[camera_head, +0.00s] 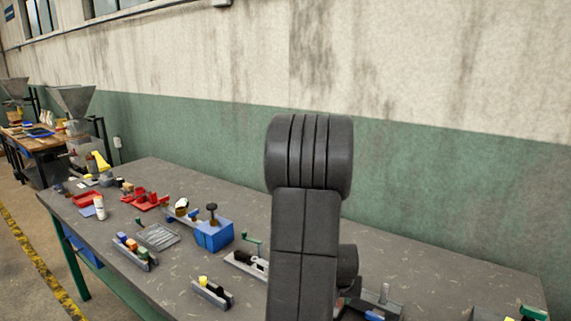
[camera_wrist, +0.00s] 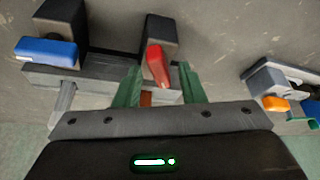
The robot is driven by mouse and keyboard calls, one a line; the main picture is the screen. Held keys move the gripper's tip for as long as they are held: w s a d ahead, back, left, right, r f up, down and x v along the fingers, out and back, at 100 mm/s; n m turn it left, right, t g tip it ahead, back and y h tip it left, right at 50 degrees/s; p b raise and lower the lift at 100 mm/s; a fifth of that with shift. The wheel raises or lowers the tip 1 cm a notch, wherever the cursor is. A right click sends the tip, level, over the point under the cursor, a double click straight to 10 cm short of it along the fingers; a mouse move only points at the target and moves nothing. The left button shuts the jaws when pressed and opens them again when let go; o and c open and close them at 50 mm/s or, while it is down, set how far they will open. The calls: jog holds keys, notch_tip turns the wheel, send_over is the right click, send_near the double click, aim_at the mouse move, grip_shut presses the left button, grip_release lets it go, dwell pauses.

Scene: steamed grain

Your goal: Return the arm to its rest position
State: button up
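My arm (camera_head: 306,230) rises large and dark in the middle of the head view, bent at a joint near the top. The head view does not show my gripper. In the wrist view my gripper (camera_wrist: 160,88) has two green fingers spread apart. A red handle (camera_wrist: 156,62) on a dark block shows between the fingertips, with gaps on both sides, so the fingers do not appear closed on it. Whether they touch anything is unclear. A small brown-red patch lies lower between the fingers.
A grey workbench (camera_head: 400,262) runs along a green and cream wall. It carries a blue box (camera_head: 214,235), a red tray (camera_head: 87,198) and several fixtures. A blue-handled block (camera_wrist: 48,50) and an orange-tipped fixture (camera_wrist: 275,103) flank my gripper.

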jog(key=shift+f, duration=0.15)
jog(key=b+v, duration=0.1)
jog(key=v, duration=1.3)
jog(key=shift+a, duration=0.1)
jog(key=shift+s, duration=0.2)
